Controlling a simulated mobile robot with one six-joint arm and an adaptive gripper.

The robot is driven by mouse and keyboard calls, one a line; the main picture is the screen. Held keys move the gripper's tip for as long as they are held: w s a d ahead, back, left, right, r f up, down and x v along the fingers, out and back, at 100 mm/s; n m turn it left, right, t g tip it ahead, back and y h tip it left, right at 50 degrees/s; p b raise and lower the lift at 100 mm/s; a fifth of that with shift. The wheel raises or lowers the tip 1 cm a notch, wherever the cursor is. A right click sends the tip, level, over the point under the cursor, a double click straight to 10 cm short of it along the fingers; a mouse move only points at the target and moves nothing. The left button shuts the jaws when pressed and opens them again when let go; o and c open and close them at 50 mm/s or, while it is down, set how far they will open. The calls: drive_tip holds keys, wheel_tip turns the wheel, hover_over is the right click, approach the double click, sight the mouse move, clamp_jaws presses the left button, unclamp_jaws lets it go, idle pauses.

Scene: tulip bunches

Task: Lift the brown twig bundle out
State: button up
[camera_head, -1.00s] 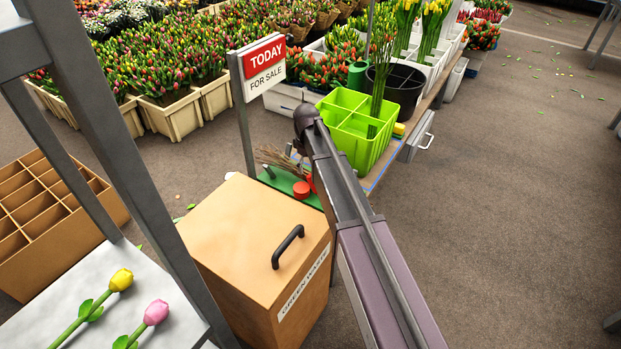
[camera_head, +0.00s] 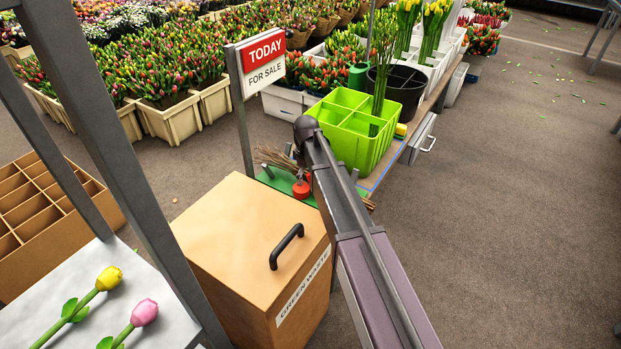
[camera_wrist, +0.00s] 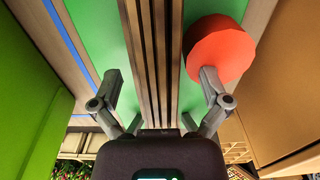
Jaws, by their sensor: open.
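The brown twig bundle (camera_head: 275,158) lies on a green mat (camera_head: 273,178) behind the green waste box. My arm hides its middle, and its other end shows right of the arm. In the wrist view the bundle (camera_wrist: 156,50) runs lengthwise between the spread fingers of my gripper (camera_wrist: 160,80). The fingers are open, with a gap to the twigs on both sides. A red round piece (camera_wrist: 217,48) is beside the bundle, close to the right finger; it also shows in the head view (camera_head: 301,188). My gripper is hidden behind my arm there.
The orange-brown green waste box (camera_head: 245,235) stands in front of the mat. A bright green divided crate (camera_head: 352,150) is behind on the right, with a black bucket (camera_head: 408,90) beyond it. A sign (camera_head: 263,62) on a post stands left. Floor at right is open.

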idle(0.3)
clamp_jaws()
drive_tip(key=shift+r, duration=0.2)
wheel_tip(320, 180, up, 10)
drive_tip(key=p, duration=1)
drive_tip(key=shift+f, duration=0.2)
idle(0.5)
